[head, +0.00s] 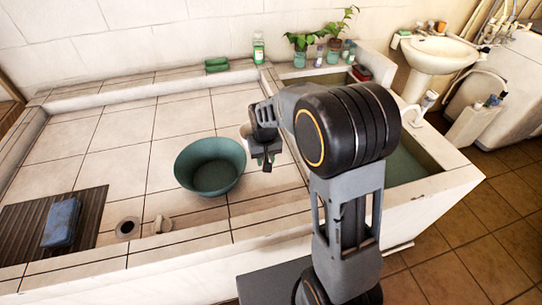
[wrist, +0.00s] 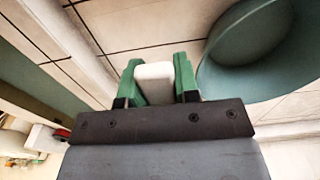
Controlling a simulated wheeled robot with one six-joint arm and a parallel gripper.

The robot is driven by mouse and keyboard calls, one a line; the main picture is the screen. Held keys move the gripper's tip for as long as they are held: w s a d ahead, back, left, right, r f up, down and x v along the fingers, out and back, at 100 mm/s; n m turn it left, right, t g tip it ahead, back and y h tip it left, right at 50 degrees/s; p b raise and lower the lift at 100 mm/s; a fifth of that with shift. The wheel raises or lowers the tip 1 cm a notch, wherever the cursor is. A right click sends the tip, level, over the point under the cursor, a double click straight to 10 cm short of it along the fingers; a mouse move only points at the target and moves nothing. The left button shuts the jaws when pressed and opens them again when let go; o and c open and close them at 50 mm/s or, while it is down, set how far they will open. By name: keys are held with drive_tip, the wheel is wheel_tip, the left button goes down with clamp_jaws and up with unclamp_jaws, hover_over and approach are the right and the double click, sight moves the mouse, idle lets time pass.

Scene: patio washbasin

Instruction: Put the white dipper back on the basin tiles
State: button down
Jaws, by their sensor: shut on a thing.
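My gripper (head: 265,161) is over the white basin tiles (head: 180,122), just right of the green bowl. In the wrist view its two green fingers (wrist: 157,78) are shut on a white block-like part, which I take to be the handle of the white dipper (wrist: 155,84). In the head view only a pale sliver of the dipper (head: 245,130) shows behind my gripper; the rest is hidden. I cannot tell whether the dipper touches the tiles.
A green bowl (head: 210,167) stands close by on the tiles and also shows in the wrist view (wrist: 262,48). A blue cloth-like thing (head: 62,222) lies on a dark slatted mat at left. Bottles and potted plants (head: 305,42) line the back ledge. A water trough (head: 408,168) lies right.

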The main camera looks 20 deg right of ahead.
drive_tip(key=shift+s+a+r+b, duration=0.2)
drive_tip(key=shift+a+r+b, duration=0.2)
drive_tip(key=shift+b, duration=0.6)
drive_tip(key=shift+w+d+f+p, duration=0.3)
drive_tip(key=shift+w+d+f, duration=1.95)
drive_tip(key=shift+w+f, duration=0.25)
drive_tip(key=shift+w+d+f+p, duration=0.25)
drive_tip(key=shift+w+d+f, duration=2)
drive_tip(key=shift+w, duration=0.3)
drive_tip(key=shift+w+f, duration=0.1)
drive_tip(key=shift+f, duration=1.45)
drive_tip(key=c, duration=0.8)
unclamp_jaws()
drive_tip(key=shift+f, duration=0.1)
drive_tip(key=shift+c, duration=0.2)
